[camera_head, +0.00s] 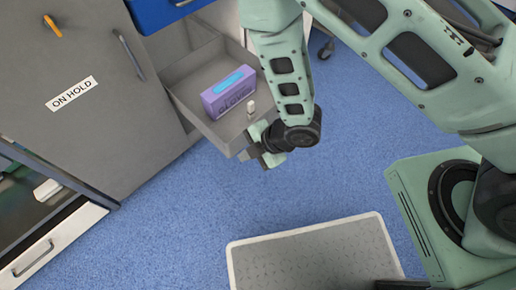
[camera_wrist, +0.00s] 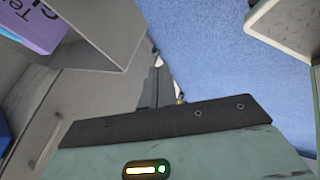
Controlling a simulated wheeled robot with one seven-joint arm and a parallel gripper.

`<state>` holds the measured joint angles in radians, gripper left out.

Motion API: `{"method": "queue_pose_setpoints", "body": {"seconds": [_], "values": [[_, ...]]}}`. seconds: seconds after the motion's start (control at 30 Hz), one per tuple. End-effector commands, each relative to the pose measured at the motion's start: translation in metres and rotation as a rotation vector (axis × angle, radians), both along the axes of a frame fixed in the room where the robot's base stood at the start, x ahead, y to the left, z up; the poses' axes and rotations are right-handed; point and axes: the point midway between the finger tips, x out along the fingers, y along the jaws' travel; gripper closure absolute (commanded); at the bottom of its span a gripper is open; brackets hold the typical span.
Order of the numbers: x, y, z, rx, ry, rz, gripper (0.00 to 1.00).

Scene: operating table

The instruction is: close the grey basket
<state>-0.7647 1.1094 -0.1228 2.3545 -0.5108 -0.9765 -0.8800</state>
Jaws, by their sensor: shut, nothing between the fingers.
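The grey basket (camera_head: 197,114) is pulled out of the cabinet like an open drawer. It holds a purple glove box (camera_head: 230,92) with a blue opening and a small whitish bottle (camera_head: 251,108). My gripper (camera_head: 256,155) is shut and empty at the basket's near right corner, close to its outer end. Whether it touches the basket I cannot tell. In the wrist view the basket's grey wall (camera_wrist: 108,42) and part of the glove box (camera_wrist: 38,22) show at the upper left. My gripper's housing fills the bottom there, and its fingertips are mostly hidden.
A grey cabinet door (camera_head: 90,100) marked "ON HOLD" stands left of the basket. A blue drawer (camera_head: 160,10) is above it. A glass-fronted cabinet (camera_head: 45,215) is at lower left. A grey step platform (camera_head: 315,258) lies in front on the blue floor, with clear floor between.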

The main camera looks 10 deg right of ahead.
Motion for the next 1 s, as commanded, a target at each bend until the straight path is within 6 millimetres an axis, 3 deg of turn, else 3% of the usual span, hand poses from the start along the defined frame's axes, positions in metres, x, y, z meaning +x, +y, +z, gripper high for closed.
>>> {"method": "queue_pose_setpoints", "body": {"seconds": [0.03,0.3,0.8,1.0], "values": [[0.002,0.006,-0.009,0.0,-0.001,0.002,1.0],[0.031,0.023,-0.004,0.001,0.0,0.0,1.0],[0.035,0.026,-0.003,0.0,0.001,-0.001,1.0],[0.048,0.034,-0.002,0.002,-0.002,-0.002,1.0]]}}
